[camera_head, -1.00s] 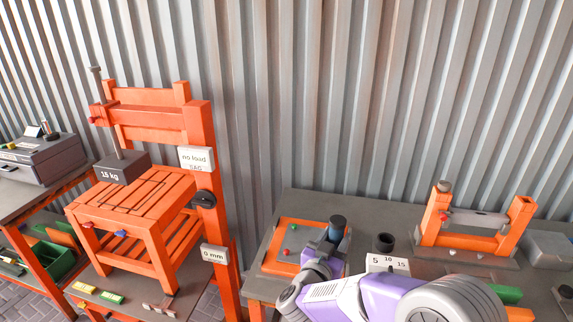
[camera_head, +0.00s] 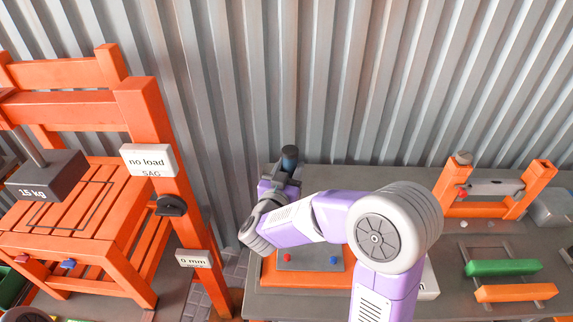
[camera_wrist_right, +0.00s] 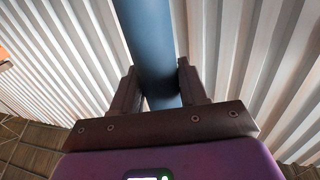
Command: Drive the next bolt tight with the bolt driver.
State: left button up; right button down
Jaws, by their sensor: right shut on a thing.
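My right gripper (camera_head: 282,178) is shut on the bolt driver, a dark blue cylinder (camera_head: 290,157) with a black top. It holds it upright above the left end of the grey table, near the wall. In the right wrist view the blue shaft (camera_wrist_right: 152,45) stands between both fingers; its working tip is not visible. The orange bench (camera_head: 80,205) at left shows a red bolt head (camera_head: 22,258) and a blue bolt head (camera_head: 68,264) on its front rail. My left gripper is not in view.
A 15 kg weight (camera_head: 46,176) hangs over the bench slats, beside an orange post with signs. An orange board (camera_head: 350,262) with a grey plate, red and blue knobs lies under my arm. An orange stand (camera_head: 475,209) and coloured bars (camera_head: 503,268) are at right.

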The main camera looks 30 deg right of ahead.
jog(key=shift+a, duration=0.1)
jog(key=shift+f+b, duration=2.05)
jog(key=shift+f, duration=0.8)
